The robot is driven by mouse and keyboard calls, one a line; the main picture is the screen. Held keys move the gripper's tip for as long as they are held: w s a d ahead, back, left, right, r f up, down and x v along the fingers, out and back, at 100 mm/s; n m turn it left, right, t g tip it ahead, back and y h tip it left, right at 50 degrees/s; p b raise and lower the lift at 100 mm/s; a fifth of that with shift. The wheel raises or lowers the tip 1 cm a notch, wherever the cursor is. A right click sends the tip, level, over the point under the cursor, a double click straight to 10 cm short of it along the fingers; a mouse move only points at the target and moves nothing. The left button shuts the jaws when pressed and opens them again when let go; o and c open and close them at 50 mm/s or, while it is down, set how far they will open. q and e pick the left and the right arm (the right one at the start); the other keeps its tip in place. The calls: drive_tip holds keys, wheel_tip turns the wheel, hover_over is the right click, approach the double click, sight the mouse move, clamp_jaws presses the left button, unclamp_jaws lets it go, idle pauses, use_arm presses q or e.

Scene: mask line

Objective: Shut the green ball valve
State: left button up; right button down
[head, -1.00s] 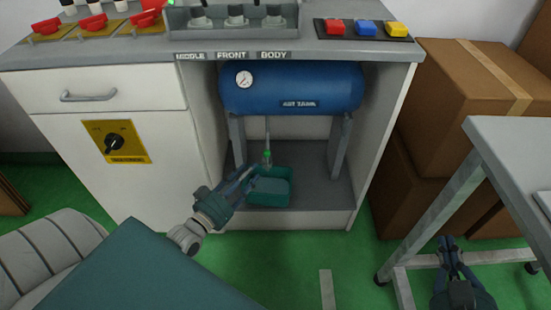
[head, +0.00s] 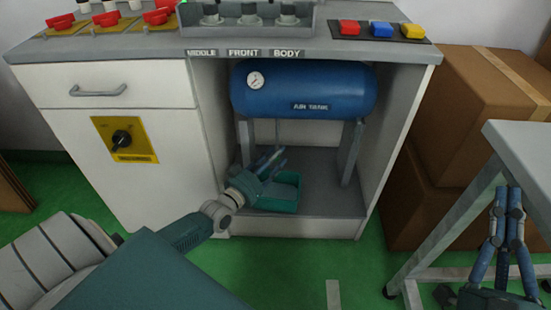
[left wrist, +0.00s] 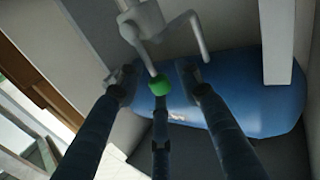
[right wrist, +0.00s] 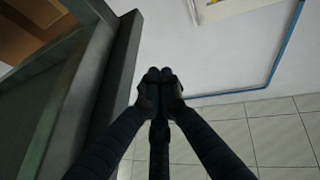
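The green ball valve (left wrist: 159,85) shows as a round green knob on a grey pipe in the left wrist view. In the head view my left gripper hides it below the blue air tank (head: 305,90). My left gripper (head: 268,160) reaches into the open cabinet bay. In the left wrist view its fingers (left wrist: 153,84) are spread, with the knob between the tips; I cannot tell whether they touch it. My right gripper (head: 508,192) is at the right beside the grey table; its fingertips (right wrist: 159,76) are together and empty.
The tank's legs (head: 353,152) and the bay's side walls stand close around. Cardboard boxes (head: 455,140) and a grey table (head: 525,145) are at the right.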

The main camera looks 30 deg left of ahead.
use_arm(q)
clamp_jaws()
idle(0.3)
